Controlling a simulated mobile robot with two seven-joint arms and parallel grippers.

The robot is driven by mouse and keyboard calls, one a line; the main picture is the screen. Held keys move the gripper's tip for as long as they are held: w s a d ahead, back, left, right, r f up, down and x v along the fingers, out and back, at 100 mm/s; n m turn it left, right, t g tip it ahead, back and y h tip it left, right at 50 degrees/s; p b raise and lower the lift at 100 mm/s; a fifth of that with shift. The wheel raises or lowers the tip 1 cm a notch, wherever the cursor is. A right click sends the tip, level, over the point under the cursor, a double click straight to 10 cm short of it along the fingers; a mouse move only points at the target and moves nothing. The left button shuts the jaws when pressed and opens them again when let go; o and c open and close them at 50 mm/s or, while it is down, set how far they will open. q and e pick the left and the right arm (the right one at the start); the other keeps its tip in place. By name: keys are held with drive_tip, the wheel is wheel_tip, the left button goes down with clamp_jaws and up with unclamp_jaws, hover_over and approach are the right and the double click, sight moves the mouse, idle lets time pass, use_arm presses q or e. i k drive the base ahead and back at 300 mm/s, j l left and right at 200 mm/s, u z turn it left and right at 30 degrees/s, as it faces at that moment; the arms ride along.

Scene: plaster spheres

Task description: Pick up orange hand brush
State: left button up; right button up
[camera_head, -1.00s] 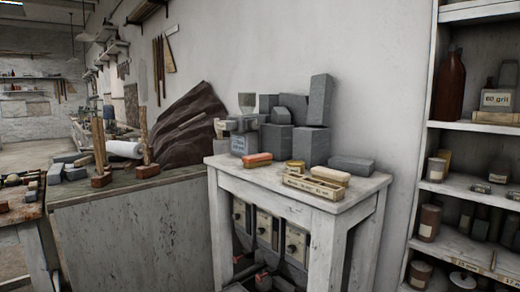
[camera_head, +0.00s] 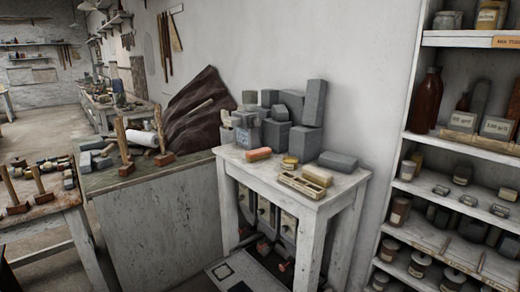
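A small orange block-shaped item (camera_head: 258,154) lies flat near the left front edge of the white table (camera_head: 335,192). Its orange colour matches the hand brush, but it is too small to make out bristles or a handle. It is unobstructed from my side. Neither of my grippers shows in the head view.
On the white table, grey blocks (camera_head: 305,142) stand behind, with a yellow tin (camera_head: 289,162), a divided wooden tray (camera_head: 302,183) and a grey block (camera_head: 338,161) to the right. Shelves (camera_head: 470,142) stand at the right; a cluttered bench (camera_head: 150,180) is at the left.

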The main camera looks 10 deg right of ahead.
sight(255, 155)
drive_tip(key=i+z, duration=0.7)
drive_tip(key=i+j+z, duration=0.15)
drive_tip(key=j+z, duration=0.4)
drive_tip(key=j, duration=0.15)
drive_tip(key=i, duration=0.05)
